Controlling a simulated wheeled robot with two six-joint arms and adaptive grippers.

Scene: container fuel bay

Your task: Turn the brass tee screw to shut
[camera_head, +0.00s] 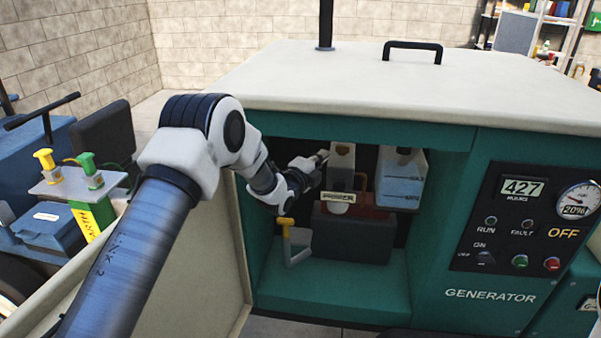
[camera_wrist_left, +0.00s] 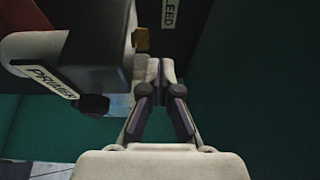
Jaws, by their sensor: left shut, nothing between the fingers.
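My left gripper (camera_head: 300,178) is inside the open generator bay; its fingertips are hard to make out in the head view. In the left wrist view the gripper (camera_wrist_left: 158,72) is shut and empty, its tips close together. A small brass piece, which looks like the tee screw (camera_wrist_left: 142,39), shows just beyond and left of the tips, with a gap in the picture. It is partly hidden, so I cannot tell how far it is turned. A yellow tee-shaped piece (camera_head: 286,222) shows below the gripper in the head view. My right gripper is not in view.
A block with a PRIMER label (camera_wrist_left: 52,82) stands close left of the fingers. A BLEED label (camera_wrist_left: 169,12) is beyond them. A pale cup-like part (camera_head: 298,250) and a translucent bottle (camera_head: 402,180) are in the bay. The bay floor (camera_head: 335,293) has free room.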

